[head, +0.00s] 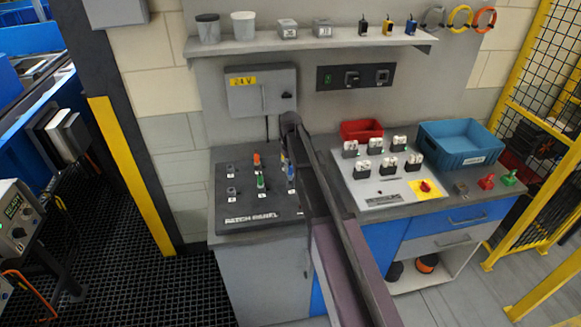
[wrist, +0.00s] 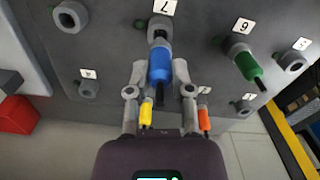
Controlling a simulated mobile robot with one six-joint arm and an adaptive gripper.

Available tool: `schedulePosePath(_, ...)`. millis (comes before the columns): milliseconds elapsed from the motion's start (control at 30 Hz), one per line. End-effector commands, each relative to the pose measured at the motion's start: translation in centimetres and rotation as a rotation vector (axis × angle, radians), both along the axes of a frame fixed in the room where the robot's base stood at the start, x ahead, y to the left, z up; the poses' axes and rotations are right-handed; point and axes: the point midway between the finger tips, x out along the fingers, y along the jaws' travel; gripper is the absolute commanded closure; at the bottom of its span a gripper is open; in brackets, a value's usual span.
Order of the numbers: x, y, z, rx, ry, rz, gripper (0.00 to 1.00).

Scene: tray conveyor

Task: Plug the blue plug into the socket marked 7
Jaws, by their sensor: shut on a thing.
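In the wrist view the blue plug (wrist: 159,66) stands between the two grey fingers of my gripper (wrist: 160,77), which is shut on it. Its far end is at the grey socket (wrist: 160,27) beside the white label 7 (wrist: 164,7), in line with it. I cannot tell how deep the plug sits, as its blue body covers the socket's near edge. In the head view the blue plug (head: 291,174) shows at the right part of the dark patch panel (head: 230,215), partly behind my arm.
A green plug (wrist: 246,64) sits in the socket to the right. A yellow plug (wrist: 146,113) and an orange plug (wrist: 204,119) show close by my fingers. Empty sockets (wrist: 70,16) lie to the left. A red bin (head: 361,130) and blue bin (head: 458,145) stand on the bench at right.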

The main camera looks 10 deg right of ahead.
Motion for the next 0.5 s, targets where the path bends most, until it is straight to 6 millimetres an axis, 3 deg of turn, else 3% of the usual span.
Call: schedulePosePath(500, 0.00, -0.01, -0.60, 0.000, 0.000, 0.000, 1.00)
